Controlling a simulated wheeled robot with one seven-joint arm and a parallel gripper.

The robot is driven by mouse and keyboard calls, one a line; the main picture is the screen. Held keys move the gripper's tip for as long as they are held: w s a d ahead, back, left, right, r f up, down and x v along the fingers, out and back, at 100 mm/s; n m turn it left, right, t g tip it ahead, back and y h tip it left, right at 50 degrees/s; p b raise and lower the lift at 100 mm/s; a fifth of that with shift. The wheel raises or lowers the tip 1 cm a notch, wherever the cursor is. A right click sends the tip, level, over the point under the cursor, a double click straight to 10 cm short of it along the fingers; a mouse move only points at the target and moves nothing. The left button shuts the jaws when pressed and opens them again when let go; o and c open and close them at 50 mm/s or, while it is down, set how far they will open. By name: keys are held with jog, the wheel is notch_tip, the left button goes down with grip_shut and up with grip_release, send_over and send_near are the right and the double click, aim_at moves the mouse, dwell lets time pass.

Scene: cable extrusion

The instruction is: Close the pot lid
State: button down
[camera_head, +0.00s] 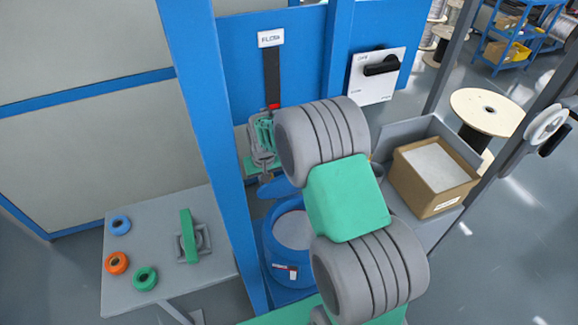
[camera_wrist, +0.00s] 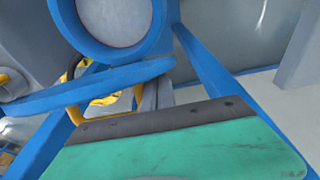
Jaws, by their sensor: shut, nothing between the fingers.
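The pot is a blue drum (camera_head: 291,232) with a grey surface inside, standing open in the head view. Its round rim and grey inside also show at the top of the wrist view (camera_wrist: 114,22). The blue lid (camera_head: 279,188) sits raised behind the drum, partly hidden by my arm. In the wrist view the lid (camera_wrist: 88,88) is a blue slab seen nearly edge-on, below the drum's rim. My gripper (camera_wrist: 165,118) shows as a green plate with a dark bolted edge; it is shut and empty near the lid. I cannot tell whether they touch.
A blue post (camera_head: 222,150) stands left of the drum, and a panel with a black handle (camera_head: 381,65) is behind. A cardboard box (camera_head: 432,178) is at right. A grey table (camera_head: 165,245) holds tape rolls at left. Yellow pieces (camera_wrist: 105,98) lie beyond the lid.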

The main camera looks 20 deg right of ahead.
aim_at(267, 189)
jog(key=shift+s+f, duration=0.35)
jog(key=shift+s, duration=0.4)
jog(key=shift+s+f, duration=0.35)
jog(key=shift+s, duration=0.4)
jog(key=s+f+b, duration=0.6)
jog(key=s+f, duration=0.2)
jog(key=f, duration=0.3)
jog(key=shift+s+f, duration=0.25)
jog(key=shift+f, duration=0.1)
jog(key=shift+r, duration=0.15)
notch_tip(267, 189, up, 9)
jog(key=p, duration=0.6)
jog(key=shift+p, duration=0.4)
